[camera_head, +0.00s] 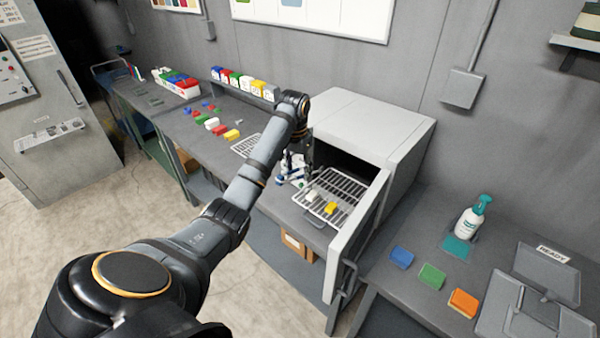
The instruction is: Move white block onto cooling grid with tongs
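A white block (313,196) lies on the wire rack (349,184) at the open oven mouth, beside a yellow block (331,207). Another wire grid (244,146) lies on the bench, partly hidden behind my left arm. My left gripper (297,168) points down just left of the rack, close to the white block. A small white and blue item (281,180) shows at the gripper; it may be the tongs, but it is too small to tell. Whether the fingers are shut on it is unclear. My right gripper is out of view.
The grey oven (375,125) stands right of my gripper with its door (352,243) open. Several coloured blocks, including another white block (211,124), lie on the left bench. A spray bottle (470,217) and blue, green and orange blocks sit on the right bench.

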